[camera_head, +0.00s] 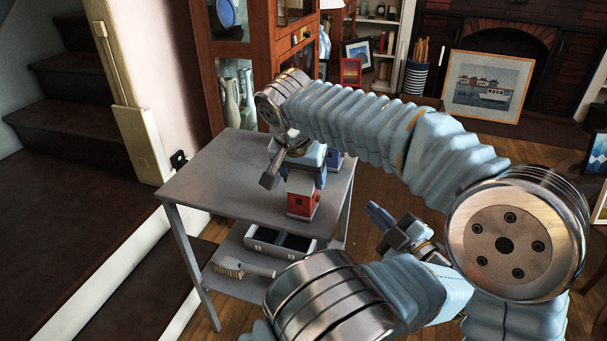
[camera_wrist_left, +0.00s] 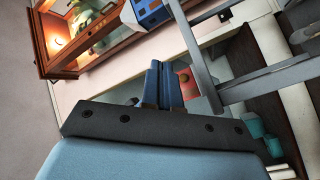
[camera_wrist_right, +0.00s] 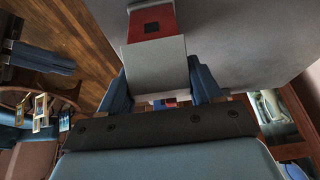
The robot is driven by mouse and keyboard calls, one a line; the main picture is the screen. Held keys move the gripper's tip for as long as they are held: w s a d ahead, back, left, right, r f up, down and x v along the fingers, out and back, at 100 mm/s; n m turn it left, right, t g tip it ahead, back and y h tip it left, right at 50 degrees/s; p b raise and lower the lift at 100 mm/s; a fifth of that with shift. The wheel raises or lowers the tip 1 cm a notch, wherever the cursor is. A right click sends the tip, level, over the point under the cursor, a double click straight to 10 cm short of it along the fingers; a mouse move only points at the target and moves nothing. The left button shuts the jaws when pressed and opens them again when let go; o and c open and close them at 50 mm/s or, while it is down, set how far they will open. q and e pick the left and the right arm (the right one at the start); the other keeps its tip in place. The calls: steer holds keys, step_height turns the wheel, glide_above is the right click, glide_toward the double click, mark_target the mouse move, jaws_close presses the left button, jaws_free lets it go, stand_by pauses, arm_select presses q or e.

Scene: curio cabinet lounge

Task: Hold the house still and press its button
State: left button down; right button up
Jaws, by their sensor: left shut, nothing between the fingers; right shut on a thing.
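The red house (camera_head: 302,203) stands near the front edge of the grey table (camera_head: 220,165). My right gripper (camera_head: 303,180) reaches down over it from behind. In the right wrist view the house's pale block and red part (camera_wrist_right: 152,25) sit between the blue fingers, and my right gripper (camera_wrist_right: 160,85) is shut on it. My left gripper (camera_head: 376,213) is shut and empty, off the table's right side and apart from the house. In the left wrist view its closed fingers (camera_wrist_left: 163,75) partly cover the house's red side (camera_wrist_left: 184,78), where a small round mark shows. I cannot tell whether that is the button.
A blue house-like block (camera_head: 334,158) stands farther back on the table. A wooden cabinet (camera_head: 260,60) stands behind.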

mark_target(332, 216)
arm_select(q)
steer(key=shift+m+t+h, duration=0.3)
steer(key=shift+m+h, duration=0.1)
steer(key=shift+h, duration=0.1)
steer(key=shift+w+a+f, duration=0.1)
steer(key=shift+w+a, duration=0.35)
steer(key=shift+a, duration=0.85)
steer(key=shift+w+a+f, duration=0.1)
steer(key=shift+w+a, duration=0.35)
steer(key=shift+a, duration=0.9)
steer(key=shift+w+a+f, duration=0.1)
steer(key=shift+w+a, duration=0.35)
steer(key=shift+a, duration=0.85)
steer(key=shift+a, duration=0.1)
steer(key=shift+w+a+r, duration=0.1)
steer(key=shift+a, duration=0.25)
